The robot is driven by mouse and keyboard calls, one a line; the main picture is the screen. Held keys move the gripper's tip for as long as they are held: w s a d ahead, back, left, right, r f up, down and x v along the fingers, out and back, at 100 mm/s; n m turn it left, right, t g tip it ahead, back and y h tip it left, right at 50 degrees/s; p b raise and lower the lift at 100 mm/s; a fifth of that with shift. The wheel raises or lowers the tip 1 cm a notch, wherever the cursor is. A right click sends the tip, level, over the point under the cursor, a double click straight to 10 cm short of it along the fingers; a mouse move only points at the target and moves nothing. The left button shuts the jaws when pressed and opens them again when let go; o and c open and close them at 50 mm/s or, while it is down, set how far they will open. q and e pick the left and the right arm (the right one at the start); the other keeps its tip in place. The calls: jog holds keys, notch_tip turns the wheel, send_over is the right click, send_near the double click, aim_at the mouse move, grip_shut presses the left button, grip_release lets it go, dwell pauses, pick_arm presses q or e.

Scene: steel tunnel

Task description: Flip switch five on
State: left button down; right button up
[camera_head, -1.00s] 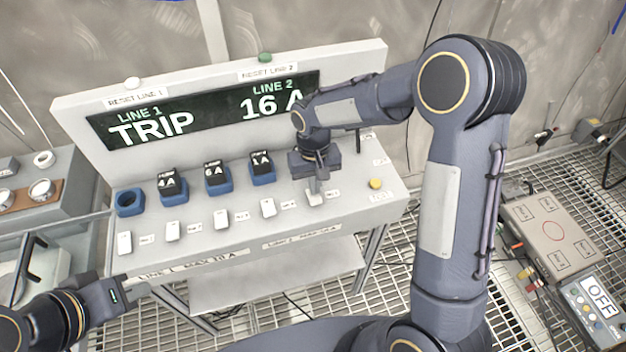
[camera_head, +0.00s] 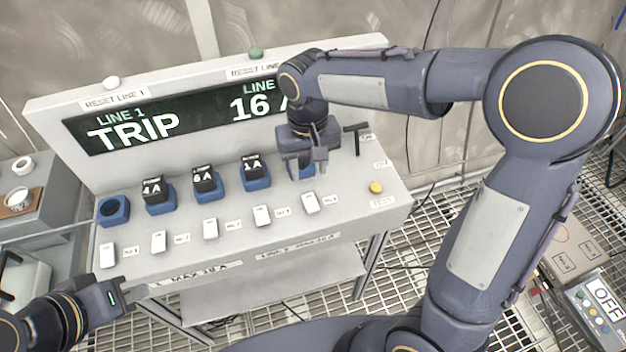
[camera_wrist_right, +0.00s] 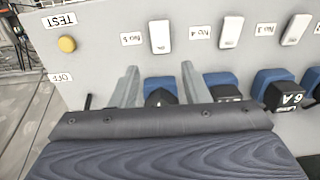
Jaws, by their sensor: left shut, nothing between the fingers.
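Switch five (camera_head: 310,203) is the rightmost white rocker in the front row of the sloped panel. In the right wrist view, switch five (camera_wrist_right: 159,37) stands beside the label "No 5". Whether it is on or off I cannot tell. My right gripper (camera_head: 306,172) is open and empty, behind switch five, above the rightmost blue socket. In the right wrist view the fingers of my right gripper (camera_wrist_right: 160,70) point toward switch five, apart from it, with a blue and dark part showing between them. My left gripper (camera_head: 122,287) is shut and empty at the panel's lower left.
The display (camera_head: 170,118) reads "LINE 1 TRIP"; line 2 reads 16 and is partly hidden by my right arm. Several black fuses sit in blue sockets behind the switches. A yellow test button (camera_head: 376,188) and a black lever (camera_head: 356,138) are at the panel's right.

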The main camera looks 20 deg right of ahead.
aim_at(310, 201)
jog(key=shift+o, duration=0.4)
jog(key=shift+s+d+f, duration=0.1)
jog(key=shift+s+f, duration=0.05)
jog(key=shift+f, duration=0.35)
jog(key=shift+s+f, duration=0.15)
jog(key=shift+f, duration=0.35)
jog(key=shift+s+f, duration=0.15)
jog(key=shift+f, duration=0.1)
notch_tip(310, 201, down, 7)
jog(key=shift+s+r, duration=0.1)
jog(key=shift+r, duration=0.1)
pick_arm(q)
jog(key=shift+w+d+f, duration=0.15)
jog(key=shift+w+f, duration=0.15)
jog(key=shift+f, duration=0.35)
pick_arm(e)
jog(key=shift+c, duration=0.4)
